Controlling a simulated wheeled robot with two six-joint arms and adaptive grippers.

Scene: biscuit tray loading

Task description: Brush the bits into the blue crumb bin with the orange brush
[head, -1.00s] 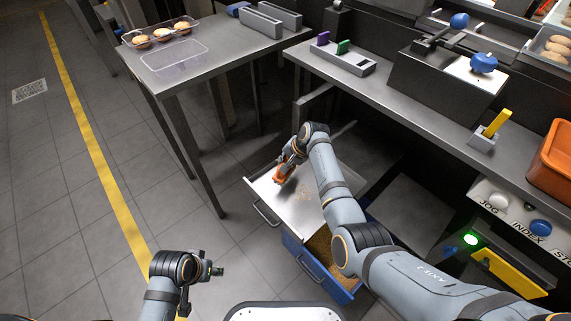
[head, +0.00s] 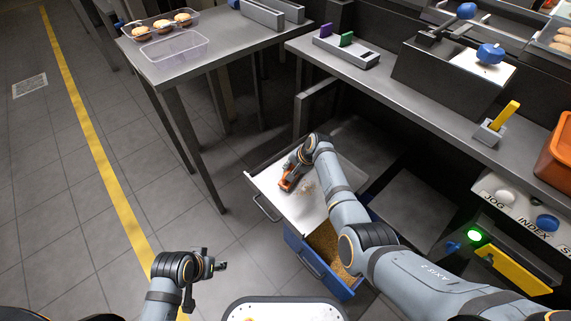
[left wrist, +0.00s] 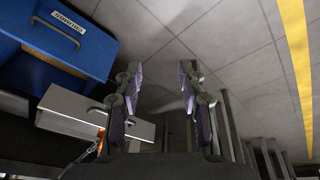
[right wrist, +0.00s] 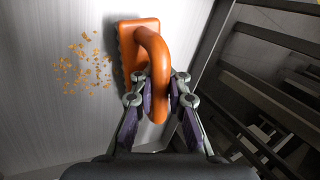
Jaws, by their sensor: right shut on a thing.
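The orange brush (right wrist: 149,55) is in the grip of my right gripper (right wrist: 160,95), which is shut on its curved handle. In the head view my right gripper (head: 291,176) holds the brush (head: 286,185) low over the pale metal drawer tray (head: 310,212). The bits (right wrist: 84,64) lie scattered on that tray, left of the brush in the right wrist view. The blue crumb bin (head: 309,262), with brown crumbs inside, stands at the tray's near side, partly behind my right arm. My left gripper (left wrist: 160,88) is open and empty, and shows at the lower left in the head view (head: 220,266).
The table (head: 205,62) holds a clear tray (head: 174,52) and a tray of biscuits (head: 161,34). The bench (head: 400,90) overhangs the right side, with a yellow-handled lever (head: 505,115) and an orange container (head: 553,158). The floor left of the drawer is clear.

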